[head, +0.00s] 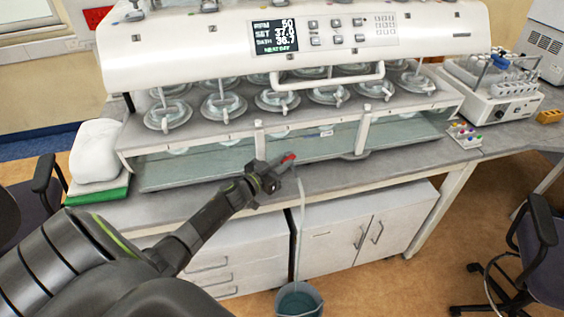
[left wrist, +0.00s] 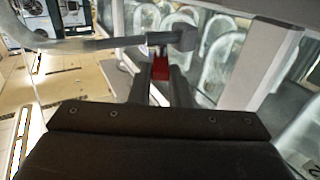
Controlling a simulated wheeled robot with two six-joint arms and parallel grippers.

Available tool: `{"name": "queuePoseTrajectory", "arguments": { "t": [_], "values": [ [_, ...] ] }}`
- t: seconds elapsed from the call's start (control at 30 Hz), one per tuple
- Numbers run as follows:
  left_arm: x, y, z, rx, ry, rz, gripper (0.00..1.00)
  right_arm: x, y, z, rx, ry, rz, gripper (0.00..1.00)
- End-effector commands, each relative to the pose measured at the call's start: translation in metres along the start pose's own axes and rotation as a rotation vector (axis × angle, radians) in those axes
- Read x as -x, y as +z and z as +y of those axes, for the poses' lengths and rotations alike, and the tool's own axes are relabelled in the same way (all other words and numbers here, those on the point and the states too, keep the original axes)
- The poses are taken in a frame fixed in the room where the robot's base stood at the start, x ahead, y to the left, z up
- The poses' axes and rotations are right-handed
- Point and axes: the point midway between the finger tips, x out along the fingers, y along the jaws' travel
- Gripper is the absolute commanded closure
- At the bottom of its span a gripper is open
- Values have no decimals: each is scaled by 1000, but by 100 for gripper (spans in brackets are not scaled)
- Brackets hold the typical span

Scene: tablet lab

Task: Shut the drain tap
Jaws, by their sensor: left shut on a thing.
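The drain tap's red handle (head: 289,157) shows at the front edge of the water bath (head: 215,160). My left gripper (head: 281,164) reaches it from the lower left. In the left wrist view the red handle (left wrist: 160,68) sits between the two fingers of my left gripper (left wrist: 160,78), which is shut on it. The grey tap body (left wrist: 184,38) lies just beyond the fingertips. A pale drain hose (head: 302,200) hangs below the tap towards a bucket (head: 285,306) on the floor with bluish water in it. My right gripper is out of view.
The dissolution tester (head: 200,50), with a lit display and several vessels, stands over the bath on the bench. White cabinets (head: 345,240) are below. A white bundle on a green thing (head: 98,192) lies at left. Chairs (head: 540,235) stand at both sides.

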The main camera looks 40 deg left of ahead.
Motion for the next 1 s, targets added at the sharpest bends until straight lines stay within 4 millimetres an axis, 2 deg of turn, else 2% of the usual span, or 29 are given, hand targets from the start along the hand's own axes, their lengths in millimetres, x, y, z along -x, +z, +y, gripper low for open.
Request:
{"name": "queuePoseTrajectory", "arguments": {
  "t": [0.07, 0.1, 0.23, 0.53, 0.67, 1.0],
  "values": [
    [0, 1, 0, 1, 0, 0, 100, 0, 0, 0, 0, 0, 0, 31],
    [0, 1, 0, 1, 0, 0, 78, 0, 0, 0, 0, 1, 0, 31],
    [0, 0, 0, 1, 0, 0, 62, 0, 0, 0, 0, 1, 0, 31],
    [1, 0, 0, 0, -1, 0, 62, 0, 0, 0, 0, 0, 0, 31],
    [10, 1, 0, -2, -1, -1, 62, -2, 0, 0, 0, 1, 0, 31],
    [72, 5, 0, -2, 0, -3, 62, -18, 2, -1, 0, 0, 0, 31]
  ]
}}
